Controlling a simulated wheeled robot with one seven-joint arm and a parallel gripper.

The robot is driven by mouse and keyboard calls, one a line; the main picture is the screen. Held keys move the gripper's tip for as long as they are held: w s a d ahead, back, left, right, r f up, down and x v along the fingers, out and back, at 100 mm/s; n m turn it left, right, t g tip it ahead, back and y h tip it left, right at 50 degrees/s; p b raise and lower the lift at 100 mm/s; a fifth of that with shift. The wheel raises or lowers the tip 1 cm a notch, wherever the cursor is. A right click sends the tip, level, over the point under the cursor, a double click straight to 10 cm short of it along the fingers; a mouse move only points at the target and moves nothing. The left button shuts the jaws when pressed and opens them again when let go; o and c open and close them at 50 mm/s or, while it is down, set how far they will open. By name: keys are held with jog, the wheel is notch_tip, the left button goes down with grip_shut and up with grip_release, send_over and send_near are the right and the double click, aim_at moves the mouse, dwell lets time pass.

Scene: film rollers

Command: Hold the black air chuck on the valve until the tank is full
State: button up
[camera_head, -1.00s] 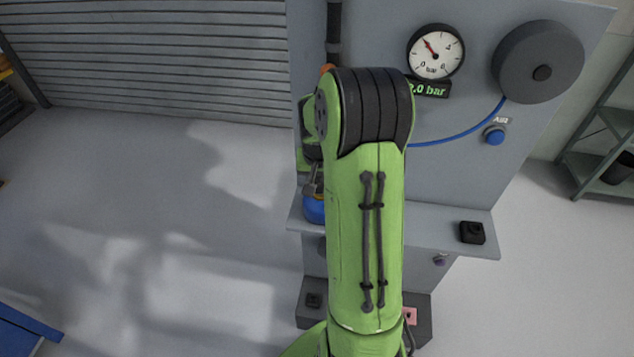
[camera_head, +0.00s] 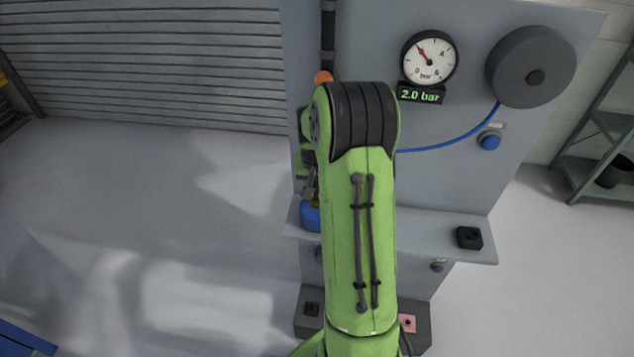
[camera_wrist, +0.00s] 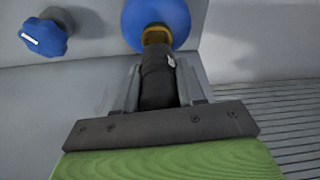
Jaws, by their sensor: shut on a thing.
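In the wrist view my gripper (camera_wrist: 158,84) is shut on the black air chuck (camera_wrist: 157,66). The chuck's end meets the brass valve (camera_wrist: 156,34) of the blue tank (camera_wrist: 172,12); the exact contact is hard to see. In the head view the blue tank (camera_head: 310,216) shows at the shelf's left end. Only a small part of my gripper (camera_head: 310,186) shows there, above the tank, beside my green arm. The arm hides the chuck. The round gauge (camera_head: 428,59) has its red needle at upper left, and the display (camera_head: 420,95) reads 2.0 bar.
A blue hose (camera_head: 450,146) runs from the grey reel (camera_head: 545,65) behind my arm. A blue knob (camera_head: 489,141) sits on the panel. A small black box (camera_head: 469,237) stands on the shelf (camera_head: 425,235).

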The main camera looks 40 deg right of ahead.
jog(key=shift+f+b, duration=0.7)
jog(key=shift+b, duration=0.1)
dwell(0.6)
jog(key=shift+s+a+f, duration=0.1)
jog(key=shift+s+f, duration=0.05)
jog(key=shift+f, duration=0.1)
dwell(6.3)
